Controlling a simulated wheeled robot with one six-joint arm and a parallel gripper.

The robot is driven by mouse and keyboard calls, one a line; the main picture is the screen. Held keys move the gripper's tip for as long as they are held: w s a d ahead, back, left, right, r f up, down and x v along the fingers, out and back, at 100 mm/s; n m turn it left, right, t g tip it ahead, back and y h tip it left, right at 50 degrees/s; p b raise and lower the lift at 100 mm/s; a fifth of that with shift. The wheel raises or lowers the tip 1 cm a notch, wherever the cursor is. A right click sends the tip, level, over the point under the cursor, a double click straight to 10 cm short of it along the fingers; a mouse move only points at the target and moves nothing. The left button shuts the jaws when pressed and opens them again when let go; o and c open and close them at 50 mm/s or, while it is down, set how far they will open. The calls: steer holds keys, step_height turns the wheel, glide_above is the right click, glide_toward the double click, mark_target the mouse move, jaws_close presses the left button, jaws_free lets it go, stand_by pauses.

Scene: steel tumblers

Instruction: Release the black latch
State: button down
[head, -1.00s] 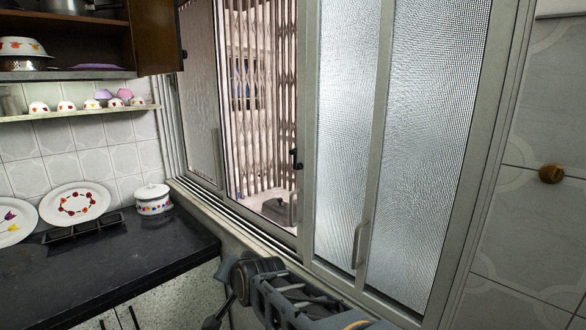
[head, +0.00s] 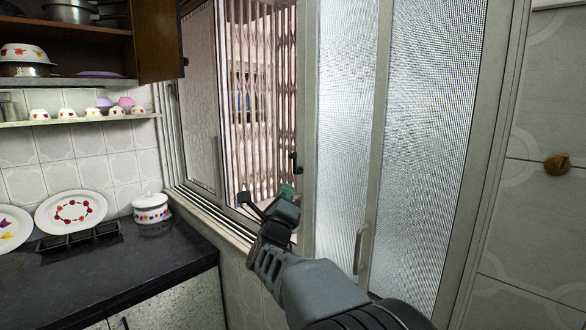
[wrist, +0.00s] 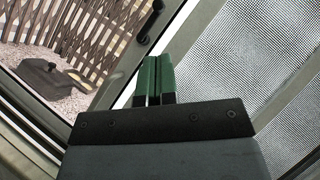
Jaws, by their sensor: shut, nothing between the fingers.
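The black latch (head: 294,163) is a small dark hooked piece on the pale upright frame of the sliding window, beside the opening. It also shows at the top of the wrist view (wrist: 150,22). My gripper (head: 287,190) is just below the latch in the head view, with its green fingertips pointing up. In the wrist view, the green fingers (wrist: 155,72) are together and empty. They sit below and slightly right of the latch, with a visible gap in the picture. No contact with the latch shows.
Frosted sliding panes (head: 345,130) with a pale handle (head: 362,248) stand right of the latch. A folding lattice grille (head: 262,100) is behind the opening. A dark counter (head: 110,275) with plates and a white pot (head: 151,208) lies left. A brown knob (head: 557,163) is on the right wall.

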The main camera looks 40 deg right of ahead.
steer(key=p, duration=0.4)
glide_toward(295, 158)
steer(key=x, duration=0.4)
steer(key=shift+w+d+r, duration=0.15)
steer(key=shift+d+r, duration=0.1)
steer(key=shift+x, duration=0.85)
